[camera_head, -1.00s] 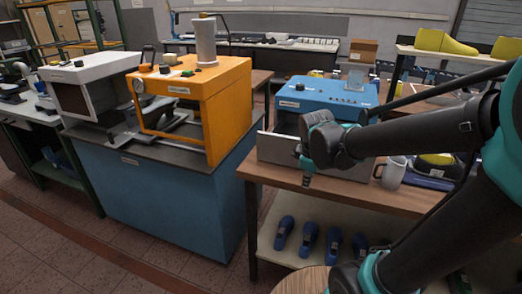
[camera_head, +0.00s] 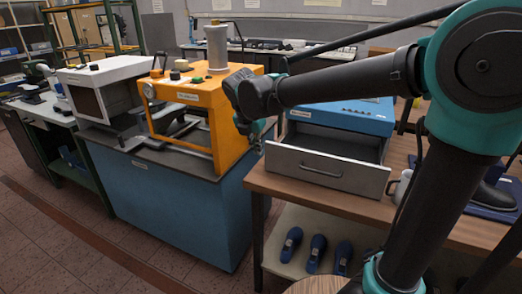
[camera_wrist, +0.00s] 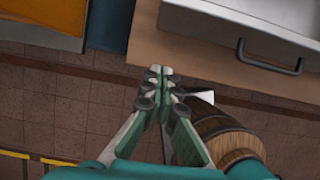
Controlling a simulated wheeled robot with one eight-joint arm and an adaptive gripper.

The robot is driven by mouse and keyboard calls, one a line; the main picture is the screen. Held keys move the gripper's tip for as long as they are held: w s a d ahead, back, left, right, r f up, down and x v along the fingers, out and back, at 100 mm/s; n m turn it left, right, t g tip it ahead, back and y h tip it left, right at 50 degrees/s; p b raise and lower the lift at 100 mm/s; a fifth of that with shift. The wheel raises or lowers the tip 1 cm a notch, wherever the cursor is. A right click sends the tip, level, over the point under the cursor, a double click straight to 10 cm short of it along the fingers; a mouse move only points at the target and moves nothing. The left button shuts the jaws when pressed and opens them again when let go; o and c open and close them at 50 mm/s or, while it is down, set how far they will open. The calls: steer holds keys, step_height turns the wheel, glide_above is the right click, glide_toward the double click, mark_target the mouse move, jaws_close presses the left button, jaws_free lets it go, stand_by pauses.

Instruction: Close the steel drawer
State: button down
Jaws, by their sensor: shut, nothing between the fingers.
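The steel drawer (camera_head: 328,170) stands pulled out of the front of the blue machine (camera_head: 342,117), with its dark inside showing. Its grey front panel has a bar handle (camera_head: 320,171), which also shows in the wrist view (camera_wrist: 270,65). My gripper (camera_head: 258,140) is in front of and left of the drawer's left end. In the wrist view my gripper (camera_wrist: 160,72) is shut with its fingertips together and empty. The tips are at the wooden table's front edge in that view, left of the handle and apart from it.
The orange machine (camera_head: 228,115) stands on a blue cabinet (camera_head: 175,195) to the left. A white mug (camera_head: 402,187) stands right of the drawer on the wooden table (camera_head: 270,184). Blue shoe lasts (camera_head: 317,250) lie on the shelf below. A wooden barrel (camera_wrist: 225,130) is below my gripper.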

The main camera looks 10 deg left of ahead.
mark_target(286, 132)
steer(key=x, duration=0.8)
steer(key=shift+f, duration=0.1)
steer(key=w, duration=0.1)
steer(key=w+d, duration=0.1)
steer(key=w, duration=0.1)
steer(key=shift+f, duration=0.15)
steer(key=shift+w+d, duration=0.15)
steer(key=shift+w, duration=0.3)
steer(key=shift+w, duration=0.1)
steer(key=w+d, duration=0.2)
steer(key=w, duration=0.4)
steer(key=w+d, duration=0.2)
steer(key=w, duration=0.5)
steer(key=w+d, duration=0.2)
steer(key=w, duration=0.4)
steer(key=shift+w+d, duration=0.3)
steer(key=shift+w, duration=0.35)
